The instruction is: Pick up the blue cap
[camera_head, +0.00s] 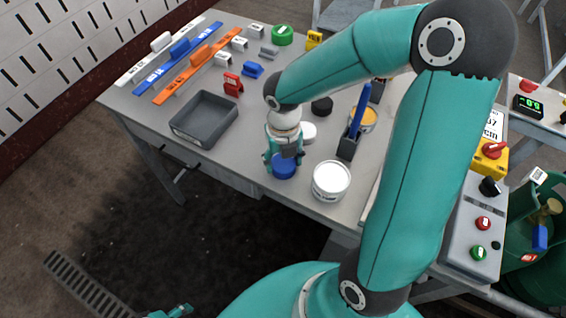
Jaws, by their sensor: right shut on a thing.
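The blue cap (284,170) is a short round disc near the front edge of the grey table (255,160). My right gripper (284,158) points down over it and is shut on it, with a finger on each side. I cannot tell whether the cap touches the table or hangs just above it. The gripper hides the cap's upper part. A small teal piece at the bottom edge seems to be part of my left gripper (178,311); most of it is out of the picture, so its jaws are unclear.
A white tub (331,181) stands close right of the cap. A white cap (308,133) and a black cap (322,105) lie behind. A dark grey tray (204,119) is to the left. A dark holder (348,147) with a blue tool stands right.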

